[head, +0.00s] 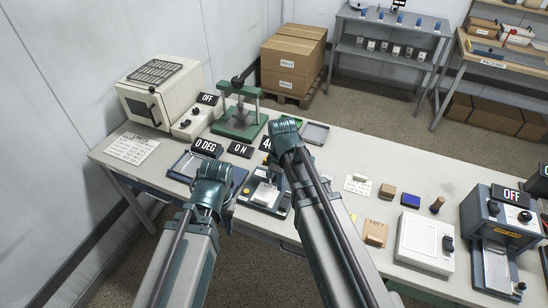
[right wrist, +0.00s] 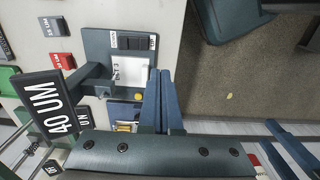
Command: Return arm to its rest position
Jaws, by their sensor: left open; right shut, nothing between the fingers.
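My left arm comes in from the lower left in the head view, with my left gripper (head: 213,174) over the front left of the bench (head: 335,205); it is open and its fingers are hard to make out. My right arm reaches to the middle of the bench and largely hides its own gripper there. In the right wrist view my right gripper (right wrist: 160,98) is shut and empty, its two blue fingers together. They are beside a dark device with a white card (right wrist: 131,70) and a "40 UM" sign (right wrist: 53,108).
A beige oven (head: 155,92) and green press (head: 240,115) stand at the back left. A white balance (head: 424,242) and blue machine (head: 500,220) stand at the right. Small blocks (head: 388,190) lie mid-bench. Cartons (head: 293,65) and a grey shelf (head: 385,42) stand behind.

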